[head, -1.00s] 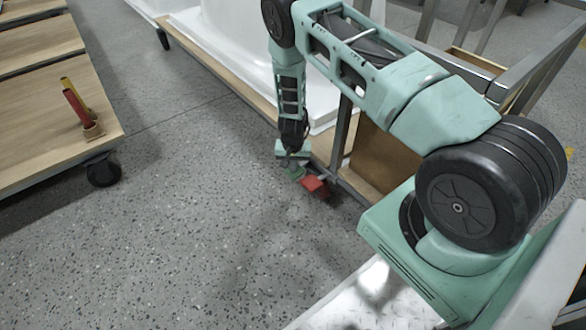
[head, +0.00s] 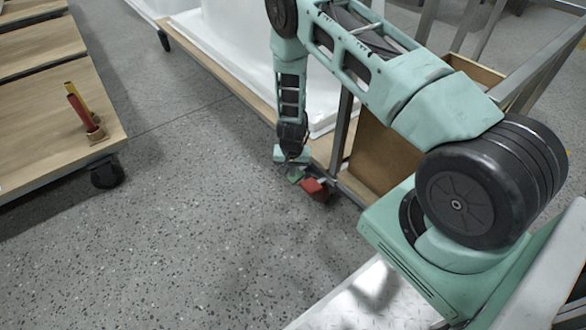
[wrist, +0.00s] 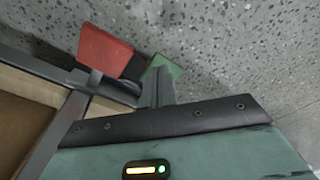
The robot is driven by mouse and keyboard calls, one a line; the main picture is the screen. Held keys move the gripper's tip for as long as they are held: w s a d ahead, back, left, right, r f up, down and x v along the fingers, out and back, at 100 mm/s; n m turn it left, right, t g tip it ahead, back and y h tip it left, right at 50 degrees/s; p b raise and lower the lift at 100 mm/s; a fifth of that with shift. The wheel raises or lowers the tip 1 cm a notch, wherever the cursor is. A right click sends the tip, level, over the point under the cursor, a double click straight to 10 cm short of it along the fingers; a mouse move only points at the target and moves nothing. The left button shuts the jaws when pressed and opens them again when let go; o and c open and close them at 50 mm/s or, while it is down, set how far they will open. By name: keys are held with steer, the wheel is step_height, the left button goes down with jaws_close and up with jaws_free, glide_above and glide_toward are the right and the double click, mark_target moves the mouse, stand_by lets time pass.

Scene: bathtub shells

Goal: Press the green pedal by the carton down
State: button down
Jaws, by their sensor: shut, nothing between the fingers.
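The green pedal (wrist: 165,67) is a small flat plate low by the cart's lower frame. It also shows in the head view (head: 296,176), partly covered by my gripper. My gripper (wrist: 158,82) is shut and empty, and points down. Its fingertips overlap the near edge of the green pedal in the wrist view and appear to touch it. A red pedal (head: 314,190) sits just right of the green one in the head view, tilted; in the wrist view (wrist: 104,52) it is on the left. A brown carton-like panel (head: 386,152) stands behind them in the metal frame.
A metal-framed cart (head: 345,125) stands close behind the pedals. A white tub shell (head: 240,50) rests on a wooden-edged platform. A wooden trolley (head: 50,120) with red and yellow handles (head: 77,107) is at the left. The speckled floor (head: 190,220) between is clear.

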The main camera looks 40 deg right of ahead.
step_height(320, 180, up, 15)
steer(key=s+a+p, duration=0.1)
steer(key=p, duration=0.4)
steer(key=shift+r+p, duration=0.2)
steer(key=shift+p, duration=0.15)
steer(key=shift+s, duration=0.1)
steer(key=s+a+r+n+y, duration=0.2)
steer(key=s+a+r+n, duration=0.2)
steer(key=a+r, duration=0.65)
steer(key=s+a+r+n+y, duration=0.1)
steer(key=s+a+r+n, duration=0.25)
steer(key=a+r, duration=0.7)
steer(key=s+a+r+n, duration=0.1)
steer(key=s+r+n, duration=0.2)
steer(key=s, duration=0.4)
steer(key=s+a+r+n+g+h, duration=0.1)
steer(key=s+r+n, duration=0.15)
steer(key=s, duration=0.35)
steer(key=s+a+r+n, duration=0.1)
steer(key=s+r+n, duration=0.1)
steer(key=s+r, duration=0.35)
step_height(320, 180, up, 32)
steer(key=s+p, duration=0.1)
steer(key=p, duration=3.2)
steer(key=shift+s+r+h, duration=0.15)
steer(key=shift+s+h, duration=0.15)
steer(key=shift+d, duration=0.15)
